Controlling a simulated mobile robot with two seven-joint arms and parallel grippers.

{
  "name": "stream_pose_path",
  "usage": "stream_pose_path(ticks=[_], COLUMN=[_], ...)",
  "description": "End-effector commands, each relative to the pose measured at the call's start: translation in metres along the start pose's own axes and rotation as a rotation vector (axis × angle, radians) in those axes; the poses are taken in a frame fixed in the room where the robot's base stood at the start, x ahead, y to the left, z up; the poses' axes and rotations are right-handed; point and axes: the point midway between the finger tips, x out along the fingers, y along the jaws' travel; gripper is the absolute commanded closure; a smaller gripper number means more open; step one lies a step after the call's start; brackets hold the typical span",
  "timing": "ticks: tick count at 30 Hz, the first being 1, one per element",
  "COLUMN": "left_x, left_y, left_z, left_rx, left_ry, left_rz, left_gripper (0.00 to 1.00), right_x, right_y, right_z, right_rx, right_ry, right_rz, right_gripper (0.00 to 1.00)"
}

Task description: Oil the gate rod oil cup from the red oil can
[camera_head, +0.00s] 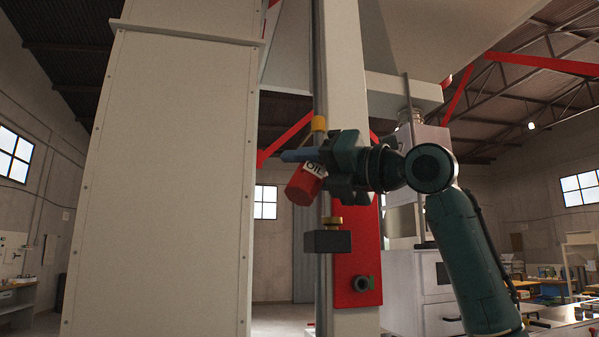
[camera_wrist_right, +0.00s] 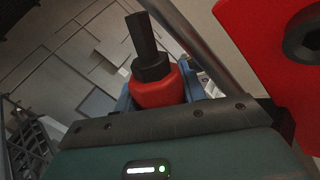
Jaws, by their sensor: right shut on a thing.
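The red oil can (camera_head: 305,188) with a white "OIL" label is in my right gripper (camera_head: 302,155), tilted, in front of the gate rod (camera_head: 318,60). The gripper's blue fingers are shut on it. In the right wrist view the red can (camera_wrist_right: 158,90) shows a black cap and a dark spout between the fingers. In the head view the gripper hides part of the can. A brass-coloured cup (camera_head: 332,221), which looks like the oil cup, sits on a dark block below the can, apart from it. My left gripper is not in view.
A yellow piece (camera_head: 319,124) shows just above the fingers. A red plate (camera_head: 357,255) with a dark round fitting stands right of the block. A large pale column (camera_head: 165,180) fills the left. White cabinets (camera_head: 435,285) stand behind my right arm.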

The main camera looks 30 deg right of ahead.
Motion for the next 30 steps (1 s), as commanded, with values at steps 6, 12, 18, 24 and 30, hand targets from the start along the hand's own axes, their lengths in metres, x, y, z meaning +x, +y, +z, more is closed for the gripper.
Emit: stream_pose_path(ticks=[6,12,18,24,30], left_x=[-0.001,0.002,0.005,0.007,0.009], left_y=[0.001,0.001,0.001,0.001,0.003], left_z=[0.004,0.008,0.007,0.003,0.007], left_rx=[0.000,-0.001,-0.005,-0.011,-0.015], left_ry=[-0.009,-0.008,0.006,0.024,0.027], left_rz=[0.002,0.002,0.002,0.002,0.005], left_gripper=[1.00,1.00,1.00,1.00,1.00], right_x=[-0.001,-0.001,0.001,0.003,0.002], right_y=[0.001,0.004,0.010,0.016,0.014], right_z=[0.002,-0.005,-0.013,-0.020,-0.024], right_rx=[-0.001,0.130,0.369,0.615,0.831], right_ry=[-0.002,-0.034,-0.098,-0.162,-0.218], right_rz=[0.002,0.003,0.004,0.005,0.004], right_gripper=[0.91,0.91,0.91,0.91,0.91])
